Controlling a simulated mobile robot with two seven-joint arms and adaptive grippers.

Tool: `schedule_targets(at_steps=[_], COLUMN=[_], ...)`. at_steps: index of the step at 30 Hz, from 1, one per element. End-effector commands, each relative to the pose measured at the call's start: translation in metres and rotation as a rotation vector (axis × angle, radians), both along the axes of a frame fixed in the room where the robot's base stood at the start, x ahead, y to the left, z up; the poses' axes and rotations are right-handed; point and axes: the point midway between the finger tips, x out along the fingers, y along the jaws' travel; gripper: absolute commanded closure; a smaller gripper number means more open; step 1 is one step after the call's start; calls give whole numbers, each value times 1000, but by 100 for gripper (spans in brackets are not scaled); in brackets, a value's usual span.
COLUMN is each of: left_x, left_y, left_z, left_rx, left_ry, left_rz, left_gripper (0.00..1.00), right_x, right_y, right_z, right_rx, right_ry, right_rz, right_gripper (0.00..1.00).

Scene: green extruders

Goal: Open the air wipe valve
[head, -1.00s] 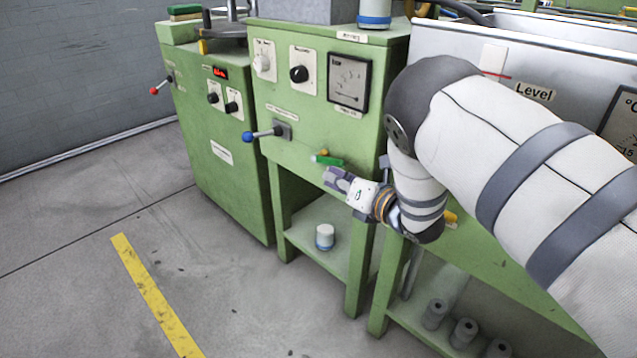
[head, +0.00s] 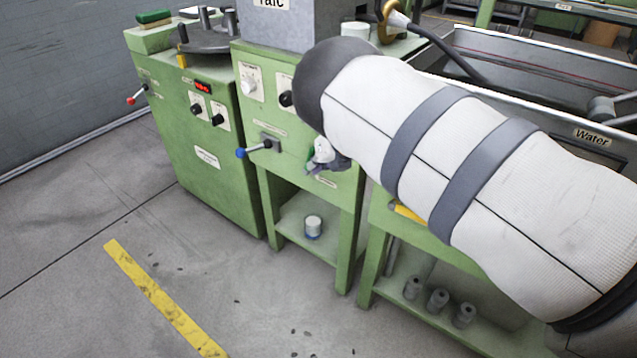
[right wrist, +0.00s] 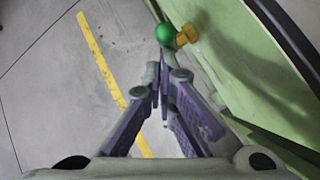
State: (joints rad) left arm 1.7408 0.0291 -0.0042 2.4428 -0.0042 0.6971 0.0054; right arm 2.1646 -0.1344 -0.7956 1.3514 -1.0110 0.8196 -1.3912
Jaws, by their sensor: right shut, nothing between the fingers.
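The air wipe valve shows in the right wrist view as a rounded green handle (right wrist: 166,34) beside a brass-yellow fitting (right wrist: 187,35) on the green machine's side. In the head view the valve is mostly hidden by my right gripper (head: 318,165), at the front of the green cabinet (head: 303,178). In the right wrist view my right gripper (right wrist: 163,62) is shut and empty. Its purple-grey fingertips are just below the green handle in the picture; I cannot tell whether they touch it. My left gripper is not in view.
A blue-knobbed lever (head: 258,148) sticks out left of the valve. A white and blue cup (head: 313,226) stands on the shelf below. A trough marked Water (head: 590,139) is at right, partly behind my right arm. The floor in front is open.

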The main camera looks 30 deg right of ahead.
Motion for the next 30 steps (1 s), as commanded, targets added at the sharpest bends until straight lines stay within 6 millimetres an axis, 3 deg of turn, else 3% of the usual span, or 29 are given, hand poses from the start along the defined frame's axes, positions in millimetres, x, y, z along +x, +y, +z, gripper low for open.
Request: schedule_targets(at_steps=[8, 18, 30], left_x=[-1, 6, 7], left_y=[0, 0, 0], left_z=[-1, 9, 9], left_rx=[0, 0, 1], left_ry=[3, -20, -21], left_rz=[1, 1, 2], left_gripper=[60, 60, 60], right_x=[0, 0, 0], right_y=[0, 0, 2], right_z=[-2, 15, 12], right_rx=[2, 2, 2], right_ry=[1, -2, 1], right_rz=[0, -1, 0], right_gripper=[100, 100, 100])
